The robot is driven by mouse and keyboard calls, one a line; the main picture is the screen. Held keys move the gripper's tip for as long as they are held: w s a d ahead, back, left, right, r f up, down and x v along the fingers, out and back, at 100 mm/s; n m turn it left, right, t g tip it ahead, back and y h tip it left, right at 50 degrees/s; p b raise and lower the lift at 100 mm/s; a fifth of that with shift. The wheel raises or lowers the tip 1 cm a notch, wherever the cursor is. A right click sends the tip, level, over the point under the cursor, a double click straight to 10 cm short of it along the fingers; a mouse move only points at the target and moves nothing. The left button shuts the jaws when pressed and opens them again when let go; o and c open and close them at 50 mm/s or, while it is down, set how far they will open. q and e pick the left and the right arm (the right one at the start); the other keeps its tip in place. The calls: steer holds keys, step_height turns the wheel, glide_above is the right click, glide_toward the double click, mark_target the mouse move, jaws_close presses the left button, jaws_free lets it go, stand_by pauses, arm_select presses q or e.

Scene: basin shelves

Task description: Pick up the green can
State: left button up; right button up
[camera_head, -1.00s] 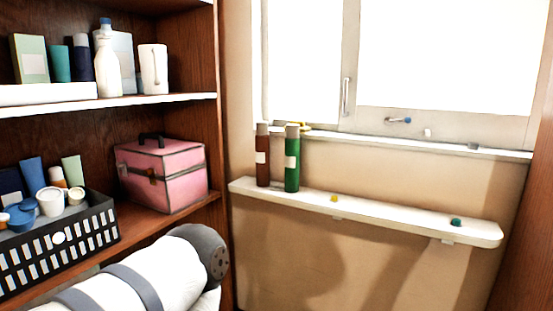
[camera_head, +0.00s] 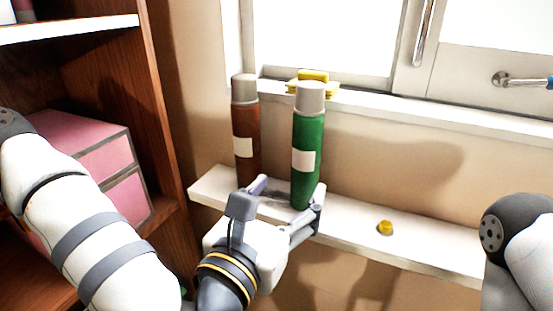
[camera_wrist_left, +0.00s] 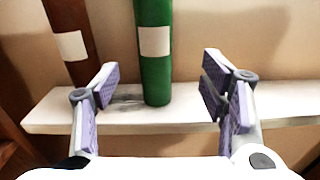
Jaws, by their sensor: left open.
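The green can (camera_head: 307,135) is tall, with a grey cap and a white label, and stands upright on the narrow white shelf below the window. It also shows in the left wrist view (camera_wrist_left: 154,70), between the two fingers and beyond their tips. My left gripper (camera_head: 285,198) is open and empty at shelf height, in front of the can's lower part. In the left wrist view the left gripper (camera_wrist_left: 162,88) has its fingers spread wide, with the can nearer the left finger. My right arm shows at the right edge of the head view, but its gripper is out of view.
A brown can (camera_head: 246,165) stands upright just left of the green can, close to the left finger. A small yellow object (camera_head: 385,228) lies on the white shelf (camera_head: 430,246) to the right. A pink case (camera_head: 95,150) sits on the wooden shelves at left.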

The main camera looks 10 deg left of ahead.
mark_target(301, 164)
arm_select(q)
steer(key=b+x, duration=0.1)
steer(key=x, duration=0.1)
steer(key=b+x, duration=0.1)
steer(key=x, duration=0.1)
steer(key=r+b+x, duration=0.1)
steer(key=x, duration=0.6)
steer(key=shift+w+a+f, duration=0.3)
steer(key=shift+w+f, duration=0.1)
steer(key=shift+w, duration=0.05)
jaws_close()
arm_select(e)
steer(key=shift+g, duration=0.7)
steer(key=s+f, duration=0.4)
steer(key=shift+s+d, duration=0.1)
steer(key=shift+s, duration=0.05)
